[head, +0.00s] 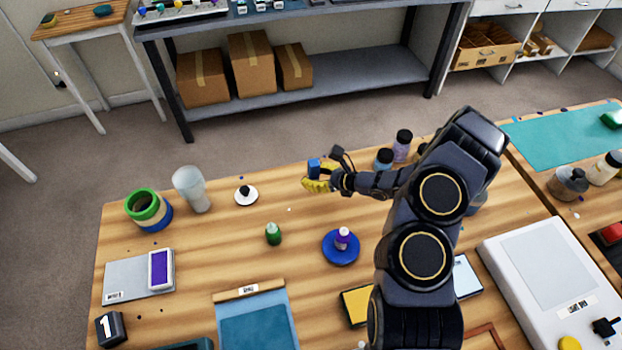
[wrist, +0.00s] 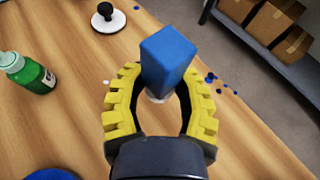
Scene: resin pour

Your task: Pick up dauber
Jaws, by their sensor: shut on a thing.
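A blue block-shaped thing, probably the dauber (wrist: 168,55), is between the two yellow ridged fingers of my gripper (wrist: 160,78) in the wrist view. A pale part shows at its lower end. My gripper is shut on it. In the head view, the blue block (head: 313,166) shows at my gripper (head: 317,183), over the back middle of the wooden table. I cannot tell whether its lower end touches the table.
A white disc with a black knob (head: 246,195) and a frosted cup (head: 192,190) stand to the left. Dark-capped jars (head: 402,147) stand to the right.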

